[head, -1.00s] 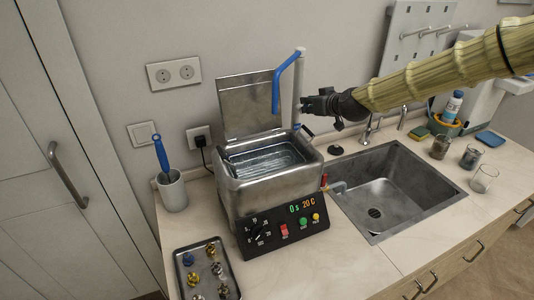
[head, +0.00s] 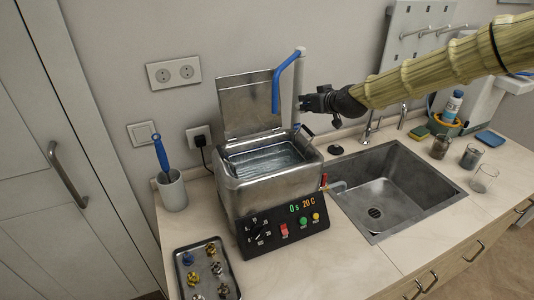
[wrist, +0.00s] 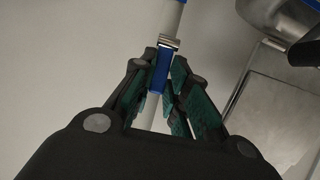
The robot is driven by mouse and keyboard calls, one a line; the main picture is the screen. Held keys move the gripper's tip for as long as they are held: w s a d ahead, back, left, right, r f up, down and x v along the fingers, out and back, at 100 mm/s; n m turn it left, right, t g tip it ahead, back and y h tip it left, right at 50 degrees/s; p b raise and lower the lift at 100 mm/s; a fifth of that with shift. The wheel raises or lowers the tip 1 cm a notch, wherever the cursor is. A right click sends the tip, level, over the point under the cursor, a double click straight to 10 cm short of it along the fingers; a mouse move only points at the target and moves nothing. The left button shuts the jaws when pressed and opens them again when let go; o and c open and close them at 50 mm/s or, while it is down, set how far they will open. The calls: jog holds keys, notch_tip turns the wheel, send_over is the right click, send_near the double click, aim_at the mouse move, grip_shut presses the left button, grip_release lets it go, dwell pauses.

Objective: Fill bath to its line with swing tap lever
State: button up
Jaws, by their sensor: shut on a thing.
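The steel bath (head: 262,185) stands on the counter with its lid raised behind it. Clear water (head: 268,160) lies inside; I cannot make out the fill line. A pale upright tap post (head: 299,75) rises behind the bath's right side, and its blue spout (head: 276,92) bends down over the bath. My gripper (head: 304,103) is at the post from the right. In the wrist view my gripper (wrist: 161,88) is shut around the tap's blue part (wrist: 160,70), beside a metal collar. I cannot tell whether this blue part is the lever.
The sink (head: 385,190) is right of the bath. A tray of small metal parts (head: 181,262) lies at front left, and a cup with a blue-handled tool (head: 172,192) stands at left. Glass jars (head: 471,157) stand beyond the sink. Bare counter lies in front of the sink.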

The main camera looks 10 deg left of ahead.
jog(key=shift+w+a+r, duration=0.1)
jog(key=shift+w+a, duration=0.05)
jog(key=shift+w, duration=0.2)
dwell(0.4)
jog(key=o, duration=0.9)
jog(key=shift+s, duration=0.1)
jog(key=shift+p+v, duration=0.35)
jog(key=shift+v, duration=4.05)
